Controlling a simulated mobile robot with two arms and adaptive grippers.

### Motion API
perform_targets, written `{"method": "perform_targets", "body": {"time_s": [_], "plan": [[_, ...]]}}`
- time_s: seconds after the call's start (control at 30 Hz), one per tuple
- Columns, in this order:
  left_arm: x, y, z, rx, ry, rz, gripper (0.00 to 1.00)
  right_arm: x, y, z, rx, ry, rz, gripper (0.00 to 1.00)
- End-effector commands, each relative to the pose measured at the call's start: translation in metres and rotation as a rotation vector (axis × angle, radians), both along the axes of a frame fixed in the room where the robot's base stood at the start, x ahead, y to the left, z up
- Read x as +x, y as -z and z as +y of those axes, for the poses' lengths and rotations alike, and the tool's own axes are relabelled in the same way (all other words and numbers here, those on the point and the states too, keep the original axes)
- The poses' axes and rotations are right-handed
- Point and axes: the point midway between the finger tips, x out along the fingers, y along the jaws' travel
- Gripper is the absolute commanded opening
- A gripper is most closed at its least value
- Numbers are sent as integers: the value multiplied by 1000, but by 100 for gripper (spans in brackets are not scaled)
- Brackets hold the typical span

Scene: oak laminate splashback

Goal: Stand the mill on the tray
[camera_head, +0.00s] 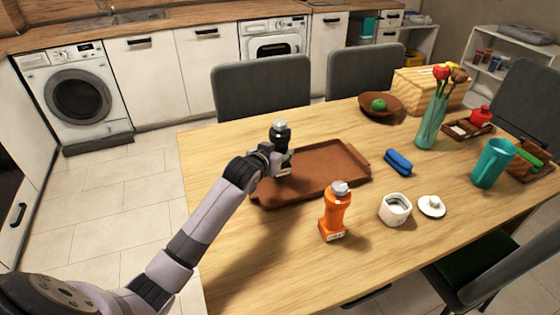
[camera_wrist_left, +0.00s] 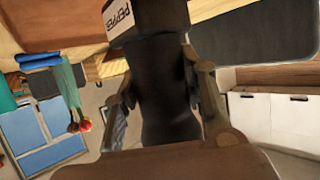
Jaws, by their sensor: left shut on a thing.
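A black pepper mill (camera_head: 281,139) with a grey top is upright over the left part of the brown tray (camera_head: 325,172). I cannot tell whether its base touches the tray. My left gripper (camera_head: 270,158) is shut around the mill's middle, coming from the left. In the left wrist view the dark mill body (camera_wrist_left: 163,85) sits between both fingers, with its white PEPPER label at the top left. An orange mill (camera_head: 335,212) with a grey top stands on the table in front of the tray. My right gripper is out of view.
A white pot (camera_head: 395,209), its lid (camera_head: 431,206) and a blue case (camera_head: 398,162) lie right of the tray. A teal vase (camera_head: 431,122), teal pitcher (camera_head: 493,164) and wooden bowl (camera_head: 380,104) stand farther off. The tray's right part is bare.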

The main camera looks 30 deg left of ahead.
Motion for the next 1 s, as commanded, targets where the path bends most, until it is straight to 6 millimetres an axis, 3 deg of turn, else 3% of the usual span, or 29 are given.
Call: {"method": "perform_targets", "body": {"time_s": [0.1,0.2,0.6,0.63,0.9,1.0], "plan": [[-1,22,-1,-2,1,4,4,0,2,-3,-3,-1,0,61],[0,32,-1,0,1,2,4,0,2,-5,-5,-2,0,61],[0,36,-1,0,1,1,4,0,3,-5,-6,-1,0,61],[0,37,-1,0,1,2,39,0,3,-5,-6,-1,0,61],[0,36,0,0,1,2,57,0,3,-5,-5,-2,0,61],[0,36,0,0,0,2,58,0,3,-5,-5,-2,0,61]]}}
